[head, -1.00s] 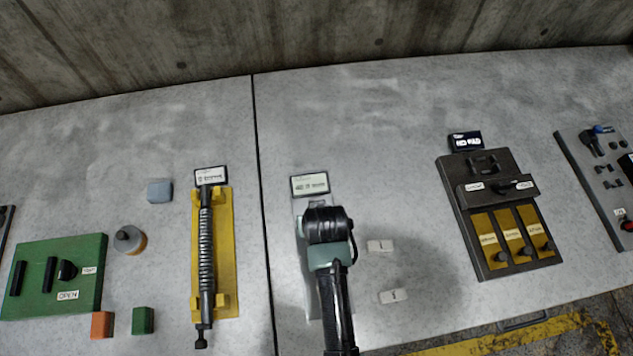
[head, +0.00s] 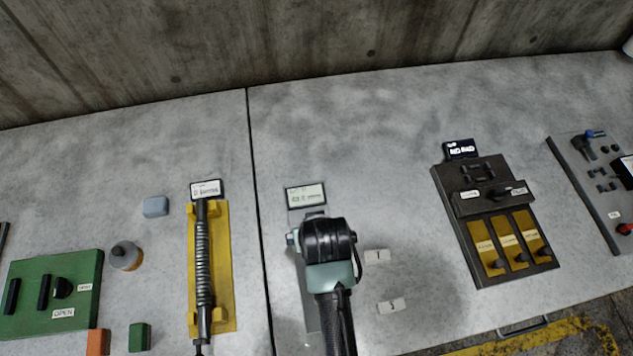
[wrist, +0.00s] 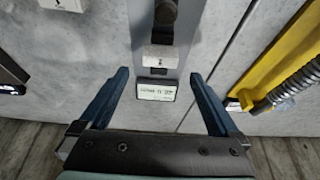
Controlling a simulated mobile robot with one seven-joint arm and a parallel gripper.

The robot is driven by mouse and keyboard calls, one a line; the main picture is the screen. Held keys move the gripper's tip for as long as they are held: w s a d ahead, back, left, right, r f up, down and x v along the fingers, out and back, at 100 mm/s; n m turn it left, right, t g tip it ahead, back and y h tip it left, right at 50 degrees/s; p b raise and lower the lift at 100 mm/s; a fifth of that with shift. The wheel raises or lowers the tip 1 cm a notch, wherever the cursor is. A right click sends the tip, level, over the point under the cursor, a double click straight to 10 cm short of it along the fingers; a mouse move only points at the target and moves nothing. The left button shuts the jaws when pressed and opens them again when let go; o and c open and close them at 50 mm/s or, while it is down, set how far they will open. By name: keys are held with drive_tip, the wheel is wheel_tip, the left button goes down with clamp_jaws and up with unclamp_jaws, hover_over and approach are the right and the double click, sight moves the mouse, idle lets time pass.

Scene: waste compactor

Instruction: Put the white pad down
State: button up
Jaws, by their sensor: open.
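In the wrist view a small white pad (wrist: 158,57), with a dark mark on its face, rests on a grey strip-shaped plate (wrist: 178,20), between a dark knob and a label. My gripper (wrist: 160,76) is open, its two blue fingers apart on either side of the plate. The pad lies between and just beyond the fingertips, with gaps showing on both sides. In the head view my wrist hides this pad and most of the plate (head: 311,305). Two more white marked pads, an upper one (head: 376,256) and a lower one (head: 391,305), lie on the panel right of my gripper.
A label sign (head: 306,195) stands at the plate's end. A yellow holder (head: 221,270) with a spring rod is to the left. A dark unit with yellow slots (head: 494,220) is to the right. Bare grey panel (head: 400,150) lies between.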

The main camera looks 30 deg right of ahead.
drive_tip(key=v, duration=0.6)
drive_tip(key=shift+r, duration=0.35)
drive_tip(key=shift+s, duration=0.1)
drive_tip(key=w+a+r+n+t+h, duration=0.1)
drive_tip(key=w+r+t, duration=0.2)
drive_tip(key=w+r, duration=0.4)
drive_tip(key=w+r+t, duration=0.4)
drive_tip(key=w+r, duration=0.1)
drive_tip(key=r, duration=0.5)
drive_tip(key=w+a+r+t, duration=0.2)
drive_tip(key=r+t, duration=0.1)
drive_tip(key=r, duration=0.5)
drive_tip(key=w+a+r+t, duration=0.1)
drive_tip(key=w+r+t, duration=0.1)
drive_tip(key=r, duration=0.6)
drive_tip(key=s+a+r+t, duration=0.2)
drive_tip(key=s+r+t, duration=0.1)
drive_tip(key=r, duration=0.6)
drive_tip(key=s+a+r+n+t+y, duration=0.1)
drive_tip(key=s+a+r+t, duration=0.2)
drive_tip(key=r, duration=0.7)
drive_tip(key=s+a+r+n+t+y, duration=0.1)
drive_tip(key=s+a+r+t, duration=0.1)
drive_tip(key=s+r+t, duration=0.3)
wheel_tip(320, 180, up, 5)
drive_tip(key=shift+s+f, duration=0.2)
drive_tip(key=shift+s, duration=0.1)
drive_tip(key=shift+a, duration=0.15)
drive_tip(key=shift+c, duration=0.3)
